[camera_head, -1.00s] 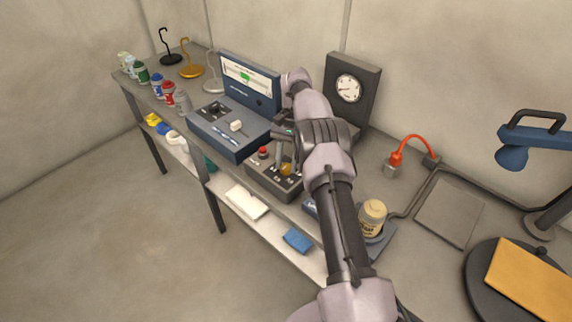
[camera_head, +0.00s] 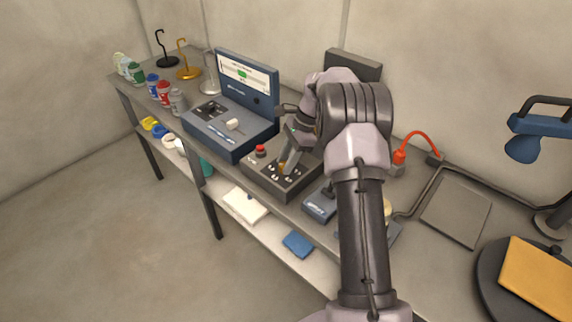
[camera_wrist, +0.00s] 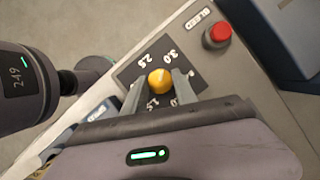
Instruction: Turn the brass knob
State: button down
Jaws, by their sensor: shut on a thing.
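The brass knob (camera_wrist: 160,80) sits on a dark dial plate with white numbers (camera_wrist: 142,64), on the top of a grey control box (camera_head: 258,180). In the wrist view the two fingers of my gripper (camera_wrist: 160,86) lie on either side of the knob and are shut on it. In the head view my gripper (camera_head: 285,165) reaches down to the box from the right and covers most of the knob. A red button (camera_wrist: 217,35) stands on the same box, and it also shows in the head view (camera_head: 260,150).
A blue instrument case (camera_head: 232,125) with an upright display panel stands left of the box. A small blue device (camera_head: 320,204) is close on the right. Several small bottles (camera_head: 152,85) and hook stands (camera_head: 187,70) are at the far left. A lower shelf (camera_head: 275,232) runs beneath.

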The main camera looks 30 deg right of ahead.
jog(key=shift+s+f+m+t+b, duration=0.1)
jog(key=shift+m+t+b, duration=0.3)
jog(key=shift+m, duration=0.6)
jog(key=c, duration=1)
grip_release()
jog(key=p+v, duration=0.6)
jog(key=v, duration=1.1)
jog(key=shift+a+r, duration=0.15)
jog(key=shift+r, duration=0.25)
